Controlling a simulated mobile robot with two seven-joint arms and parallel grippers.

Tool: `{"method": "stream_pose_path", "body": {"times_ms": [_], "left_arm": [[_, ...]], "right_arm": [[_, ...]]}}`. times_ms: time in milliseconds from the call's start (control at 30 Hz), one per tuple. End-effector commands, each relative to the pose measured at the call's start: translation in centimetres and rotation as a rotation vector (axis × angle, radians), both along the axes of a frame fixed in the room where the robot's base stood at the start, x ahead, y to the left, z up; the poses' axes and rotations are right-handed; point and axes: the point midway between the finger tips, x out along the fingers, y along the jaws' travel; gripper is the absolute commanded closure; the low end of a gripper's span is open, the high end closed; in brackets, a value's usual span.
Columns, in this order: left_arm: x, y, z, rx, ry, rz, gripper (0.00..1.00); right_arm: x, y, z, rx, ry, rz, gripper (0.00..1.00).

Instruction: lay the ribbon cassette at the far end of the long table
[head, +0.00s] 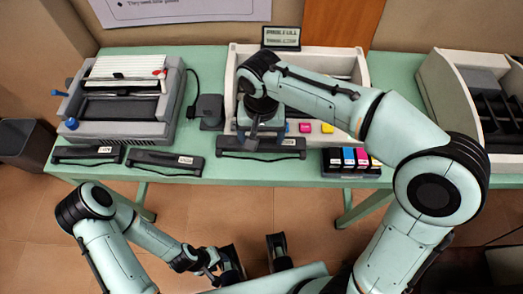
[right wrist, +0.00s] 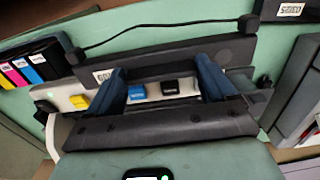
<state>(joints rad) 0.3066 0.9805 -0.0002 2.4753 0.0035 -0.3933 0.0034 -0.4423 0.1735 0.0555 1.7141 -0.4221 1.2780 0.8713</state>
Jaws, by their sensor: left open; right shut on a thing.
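The long green table (head: 230,172) runs across the head view. A dark ribbon cassette (head: 290,154) with a white label lies along its front edge, before a white-walled tray. My right gripper (head: 262,138) reaches down to it from above and is shut on it. The cassette also shows beyond the blue fingers in the right wrist view (right wrist: 165,62), with a thin cable along it. I cannot tell whether it is clear of the table. Two similar cassettes (head: 87,154) (head: 165,162) lie at the left front. My left gripper (head: 256,256) is open and empty, low in front of the table.
A grey printer (head: 120,115) stands at the left. The white-walled tray (head: 345,65) holds coloured cartridges, and a dark box of ink cartridges (head: 350,171) sits right of the held cassette. A pale bin (head: 445,95) stands at the right end. Bare table shows between tray and bin.

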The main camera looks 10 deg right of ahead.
Motion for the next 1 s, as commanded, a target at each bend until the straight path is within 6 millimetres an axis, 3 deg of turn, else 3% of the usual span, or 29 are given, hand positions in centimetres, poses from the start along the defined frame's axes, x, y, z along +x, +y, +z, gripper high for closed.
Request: {"method": "stream_pose_path", "body": {"times_ms": [100,333,533,1000], "left_arm": [[0.1,0.0,-0.4,0.001,-0.006,0.001,0.53],[0.3,0.0,-0.7,0.002,-0.013,0.002,0.53],[0.5,0.0,-1.1,0.004,-0.021,0.004,0.53],[0.6,0.0,-1.4,0.004,-0.024,0.005,0.53]], "right_arm": [[0.0,-0.1,-2.5,-0.002,0.004,-0.001,0.48],[0.0,0.0,-4.5,-0.002,0.002,-0.001,0.48],[0.0,0.0,-7.5,-0.001,0.002,-0.001,0.48],[0.0,0.0,-8.3,0.000,0.000,-0.001,0.48]]}}
